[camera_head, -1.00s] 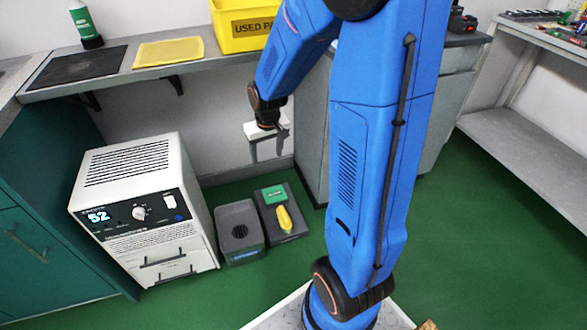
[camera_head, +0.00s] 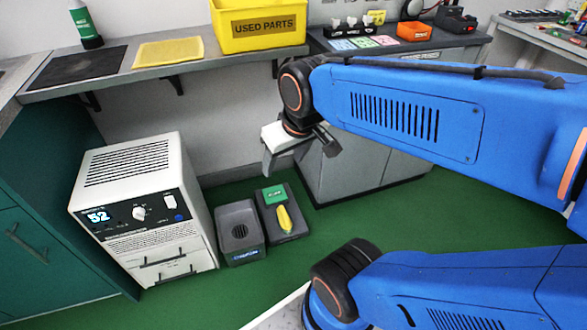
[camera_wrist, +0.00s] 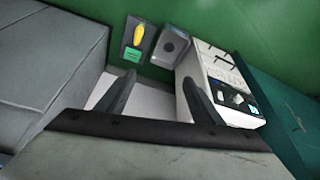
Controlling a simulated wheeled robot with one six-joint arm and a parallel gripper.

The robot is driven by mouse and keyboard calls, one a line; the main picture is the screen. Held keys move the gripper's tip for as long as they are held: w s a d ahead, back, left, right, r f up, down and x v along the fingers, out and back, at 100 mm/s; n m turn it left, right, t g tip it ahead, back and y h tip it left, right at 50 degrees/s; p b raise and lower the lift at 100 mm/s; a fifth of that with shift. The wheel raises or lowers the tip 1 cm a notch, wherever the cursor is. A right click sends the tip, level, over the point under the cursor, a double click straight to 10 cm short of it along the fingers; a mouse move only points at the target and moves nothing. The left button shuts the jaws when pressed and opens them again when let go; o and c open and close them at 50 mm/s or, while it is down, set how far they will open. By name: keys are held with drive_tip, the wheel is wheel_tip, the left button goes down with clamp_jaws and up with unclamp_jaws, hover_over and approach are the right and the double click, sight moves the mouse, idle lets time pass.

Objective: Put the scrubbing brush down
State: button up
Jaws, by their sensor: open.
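A yellow elongated object (camera_head: 284,218), which looks like the scrubbing brush, lies in a dark holder (camera_head: 297,231) with a green label on the floor. It also shows in the wrist view (camera_wrist: 138,35), at the top. My gripper (camera_head: 296,156) is open, above and apart from the holder, in front of the grey cabinet. In the wrist view my gripper's fingers (camera_wrist: 158,84) stand wide apart with nothing held between them. The brush's bristles cannot be made out.
A grey box (camera_head: 240,235) with a round grille stands beside the holder. A white machine (camera_head: 140,190) reading 52 stands left of it. A grey cabinet (camera_head: 365,170) is to the right. A yellow used parts bin (camera_head: 262,44) sits on the shelf above. Green floor is clear in front.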

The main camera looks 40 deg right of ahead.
drive_tip(key=s, duration=0.3)
drive_tip(key=s+r, duration=0.1)
drive_tip(key=shift+s+a, duration=0.3)
drive_tip(key=shift+o, duration=0.5)
idle(0.7)
